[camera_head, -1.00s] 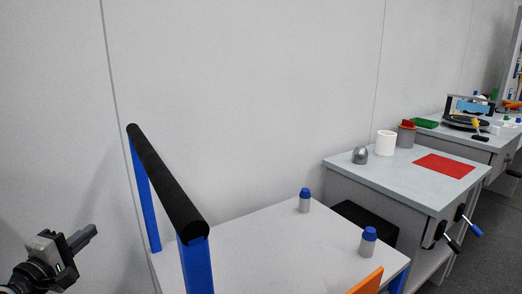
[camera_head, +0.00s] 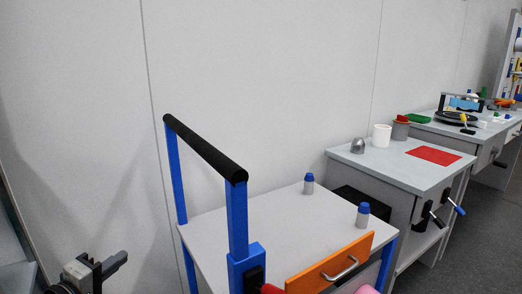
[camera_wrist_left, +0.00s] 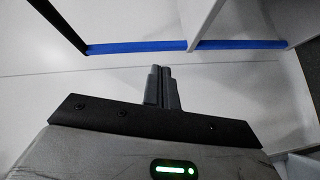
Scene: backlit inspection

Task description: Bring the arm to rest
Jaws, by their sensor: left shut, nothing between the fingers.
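My left gripper (camera_head: 116,262) is at the lower left of the head view, beside the blue-framed cart and apart from it. Its fingers are shut with nothing between them. The shut fingers also show in the left wrist view (camera_wrist_left: 160,82), pointing at a pale surface. My right gripper is in neither view.
The cart has a black bar (camera_head: 205,148) on blue posts, a white top (camera_head: 265,225) and an orange drawer front (camera_head: 330,265). Two blue-capped bottles (camera_head: 309,184) (camera_head: 363,215) stand on it. A grey bench (camera_head: 400,172) with a red mat (camera_head: 433,155) is further right. The wall is behind.

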